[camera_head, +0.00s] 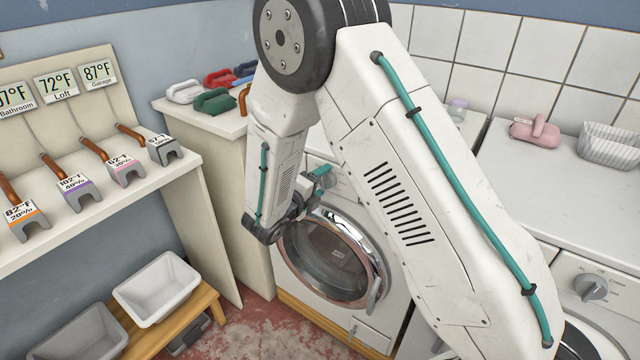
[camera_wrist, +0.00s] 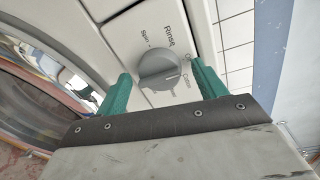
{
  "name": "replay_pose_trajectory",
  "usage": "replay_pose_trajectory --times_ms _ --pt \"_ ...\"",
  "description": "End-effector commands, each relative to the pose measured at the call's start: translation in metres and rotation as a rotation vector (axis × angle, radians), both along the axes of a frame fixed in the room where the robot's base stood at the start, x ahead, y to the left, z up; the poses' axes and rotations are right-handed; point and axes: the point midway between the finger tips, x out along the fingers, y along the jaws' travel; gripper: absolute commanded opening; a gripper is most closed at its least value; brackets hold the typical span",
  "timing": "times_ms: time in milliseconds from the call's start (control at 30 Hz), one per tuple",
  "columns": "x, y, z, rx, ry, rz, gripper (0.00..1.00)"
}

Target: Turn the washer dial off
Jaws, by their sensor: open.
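The front-loading machine (camera_head: 312,285) with a round chrome-rimmed door stands in the middle of the head view, partly hidden by my arm. Its grey round dial (camera_wrist: 158,66) shows in the wrist view, on a light panel with printed words such as Rinse and Spin. The dial's setting is hard to read. My gripper (camera_wrist: 161,73) is open, its two teal fingers on either side of the dial. I cannot tell whether they touch it. In the head view my gripper (camera_head: 320,176) is at the machine's upper front panel.
A second machine with its own grey dial (camera_head: 592,287) stands at the right. A pink object (camera_head: 535,130) and a striped basket (camera_head: 610,146) sit on top. Left are a shelf (camera_head: 120,205) with copper levers and a wooden bench (camera_head: 190,318) with bins.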

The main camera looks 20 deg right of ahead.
Motion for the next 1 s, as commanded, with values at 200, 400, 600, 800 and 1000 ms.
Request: replay_pose_trajectory --times_ms 200,400,600,800,1000 --pt "-0.013 0.02 0.003 0.0 -0.001 0.004 0.7" --pt "-0.033 0.047 0.006 0.0 0.0 0.004 0.7" --pt "-0.044 0.062 0.008 -0.001 -0.001 0.001 0.7" --pt "-0.045 0.063 0.008 -0.001 -0.001 0.0 0.7" --pt "-0.045 0.063 0.008 0.0 0.0 0.0 0.7"
